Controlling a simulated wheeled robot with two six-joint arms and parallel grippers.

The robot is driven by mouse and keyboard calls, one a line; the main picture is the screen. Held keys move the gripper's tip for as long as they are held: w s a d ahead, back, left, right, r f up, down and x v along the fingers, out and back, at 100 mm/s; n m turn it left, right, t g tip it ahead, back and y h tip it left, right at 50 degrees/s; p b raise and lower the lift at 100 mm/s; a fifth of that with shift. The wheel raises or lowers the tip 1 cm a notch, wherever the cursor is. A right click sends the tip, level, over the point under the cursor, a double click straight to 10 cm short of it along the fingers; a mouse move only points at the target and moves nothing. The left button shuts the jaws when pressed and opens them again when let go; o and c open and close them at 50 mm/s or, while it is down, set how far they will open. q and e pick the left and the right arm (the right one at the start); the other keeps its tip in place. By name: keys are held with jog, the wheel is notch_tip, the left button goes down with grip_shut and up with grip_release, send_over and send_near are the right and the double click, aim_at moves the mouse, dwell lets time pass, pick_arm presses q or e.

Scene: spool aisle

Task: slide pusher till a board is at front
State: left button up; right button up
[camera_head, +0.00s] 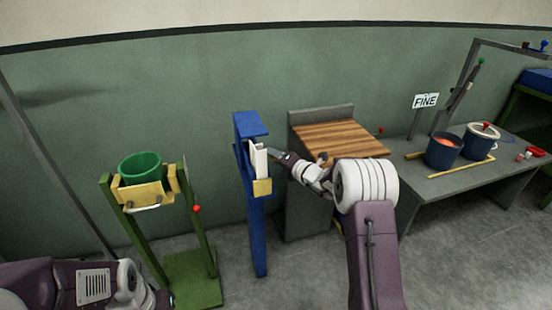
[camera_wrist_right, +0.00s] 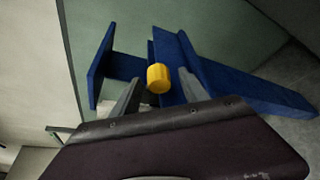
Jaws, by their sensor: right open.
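A blue upright stand (camera_head: 252,195) holds a pale, board-like piece (camera_head: 259,160) near its top, with a yellow block (camera_head: 262,187) at its lower front. In the right wrist view a yellow round knob (camera_wrist_right: 159,78) stands out from the blue stand (camera_wrist_right: 215,75); I cannot tell whether it is the pusher. My right gripper (camera_head: 277,156) is beside the top of the stand, at its right. Its fingers (camera_wrist_right: 157,94) are open, with the knob seen between and beyond the tips; contact cannot be told. My left arm shows at the lower left; its fingertips are not clear.
A green stand (camera_head: 190,280) with a green bucket (camera_head: 141,166) is to the left. A grey cabinet with a striped wooden top (camera_head: 340,138) stands close behind my right arm. A grey table (camera_head: 465,182) with blue pots (camera_head: 443,152) is at the right.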

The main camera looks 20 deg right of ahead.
jog(key=v, duration=0.9)
jog(key=shift+p, duration=0.3)
jog(key=shift+a, duration=0.1)
